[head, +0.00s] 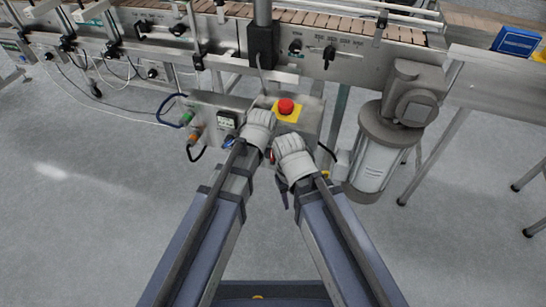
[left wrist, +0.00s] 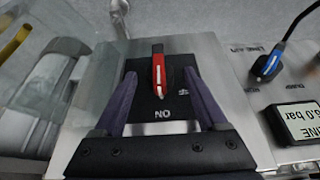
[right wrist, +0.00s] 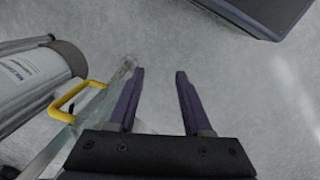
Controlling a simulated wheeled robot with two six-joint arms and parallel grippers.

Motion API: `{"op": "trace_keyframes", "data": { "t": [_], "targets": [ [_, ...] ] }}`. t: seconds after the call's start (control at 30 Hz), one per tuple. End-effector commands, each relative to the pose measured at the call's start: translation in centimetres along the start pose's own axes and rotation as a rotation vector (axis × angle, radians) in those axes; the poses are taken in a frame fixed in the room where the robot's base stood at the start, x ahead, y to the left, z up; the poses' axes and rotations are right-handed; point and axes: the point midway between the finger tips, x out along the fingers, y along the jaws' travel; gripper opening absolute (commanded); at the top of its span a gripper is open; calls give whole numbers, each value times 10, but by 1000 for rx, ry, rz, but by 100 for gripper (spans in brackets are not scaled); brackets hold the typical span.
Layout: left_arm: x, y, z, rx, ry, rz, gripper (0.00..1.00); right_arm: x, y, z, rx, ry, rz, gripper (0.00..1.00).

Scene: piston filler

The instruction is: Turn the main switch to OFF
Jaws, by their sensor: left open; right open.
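The main switch (left wrist: 159,76) is a red handle on a black plate on a steel panel in the left wrist view. The handle lies lengthwise, its white-marked end towards the upside-down ON lettering. A small marking to its right is unreadable. My left gripper (left wrist: 160,88) is open, one finger on each side of the handle, with visible gaps. In the head view a bit of red (head: 271,155) shows between my wrists; my left fingers are hidden there. My right gripper (right wrist: 159,72) is open and empty above the floor, right of the panel in the head view.
A red emergency stop (head: 286,107) on yellow sits above my wrists. A blue-handled switch (left wrist: 269,63) and a pressure display (left wrist: 298,121) are beside the main switch. A yellow handle (right wrist: 75,100) and a motor (head: 385,140) are near my right arm. The front floor is clear.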

Motion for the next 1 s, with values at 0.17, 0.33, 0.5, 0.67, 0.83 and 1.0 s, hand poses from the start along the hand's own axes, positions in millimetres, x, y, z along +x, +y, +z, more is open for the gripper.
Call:
{"op": "trace_keyframes", "data": {
  "t": [0.17,0.33,0.5,0.67,0.83,1.0],
  "targets": [
    [4,0,0,0,0,0,74,4,0,0,-1,0,0,50],
    [4,0,0,0,0,0,71,3,0,0,-1,0,0,50],
    [4,0,0,0,0,0,52,3,0,0,0,0,0,50],
    [4,0,0,0,0,0,34,3,0,0,0,0,0,50],
    [4,0,0,0,0,0,15,3,0,0,0,0,0,50],
    [4,0,0,0,0,0,0,3,0,0,0,0,0,50]
  ]
}}
